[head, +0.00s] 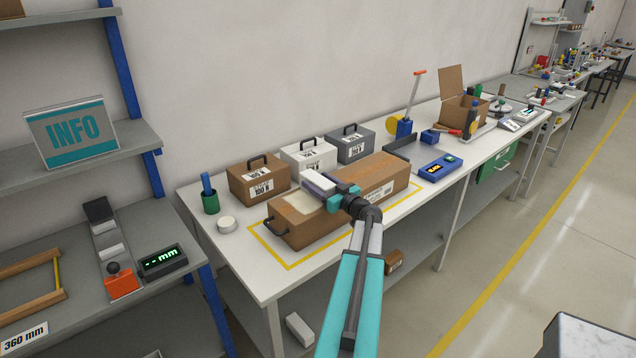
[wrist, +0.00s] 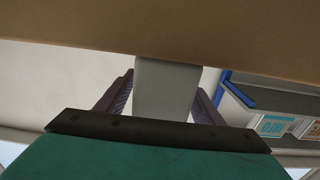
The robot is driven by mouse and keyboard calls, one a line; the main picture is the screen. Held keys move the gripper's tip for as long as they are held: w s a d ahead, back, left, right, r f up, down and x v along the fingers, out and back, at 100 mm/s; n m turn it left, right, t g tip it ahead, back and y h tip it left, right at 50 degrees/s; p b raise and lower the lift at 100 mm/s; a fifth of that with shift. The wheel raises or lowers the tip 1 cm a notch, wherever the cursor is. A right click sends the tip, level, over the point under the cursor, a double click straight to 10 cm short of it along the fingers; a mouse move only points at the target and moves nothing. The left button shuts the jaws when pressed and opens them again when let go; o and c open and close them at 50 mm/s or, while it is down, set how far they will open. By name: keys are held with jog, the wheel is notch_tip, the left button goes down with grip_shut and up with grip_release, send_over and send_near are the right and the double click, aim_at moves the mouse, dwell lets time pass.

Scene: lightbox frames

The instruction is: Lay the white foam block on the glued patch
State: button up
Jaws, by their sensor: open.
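The white foam block (head: 317,180) is at the top of the long brown box (head: 307,232), by my gripper (head: 325,189). In the wrist view a pale grey-white block (wrist: 166,92) stands between the two dark fingers of my gripper (wrist: 160,98), with narrow gaps showing on both sides. My gripper is open around it. The block's far end meets the edge of a brown surface in that view; whether it touches is unclear. A pale cream patch (head: 290,204), apparently the glued patch, shows on the box top just left of the block. Its right part is hidden.
The box lies inside a yellow outline (head: 283,264) on the white bench. Behind it stand brown (head: 258,183), white (head: 309,157) and grey (head: 351,146) handled boxes. A green cup (head: 210,202) and white puck (head: 227,224) are left.

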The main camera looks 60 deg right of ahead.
jog(key=b+v, duration=0.4)
jog(key=v, duration=0.7)
jog(key=shift+s, duration=0.25)
jog(key=shift+a, duration=0.15)
